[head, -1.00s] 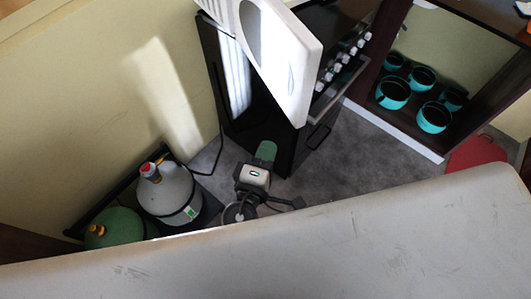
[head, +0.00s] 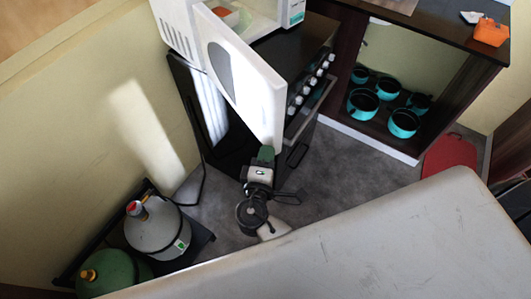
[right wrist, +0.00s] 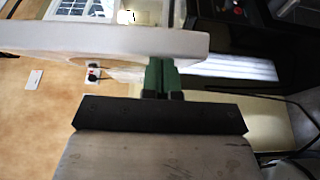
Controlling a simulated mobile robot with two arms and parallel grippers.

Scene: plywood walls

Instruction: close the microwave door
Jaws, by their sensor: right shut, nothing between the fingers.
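The white microwave (head: 258,14) stands on top of the black stove at the top of the head view. Its door (head: 244,80) is wide open and swung out towards me, and part of the inside shows behind it. My right gripper (head: 265,154), with green fingertips, is at the lower outer end of the door. In the right wrist view the shut green fingers (right wrist: 160,76) are right at the white door edge (right wrist: 120,40); I cannot tell whether they touch it. They hold nothing. My left gripper is in neither view.
The black stove (head: 230,140) with several knobs is under the microwave. A cabinet with several teal pots (head: 403,122) is to its right, with an orange thing (head: 491,33) on top. Grey and green gas cylinders (head: 157,229) stand at left. Grey floor (head: 345,170) is free.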

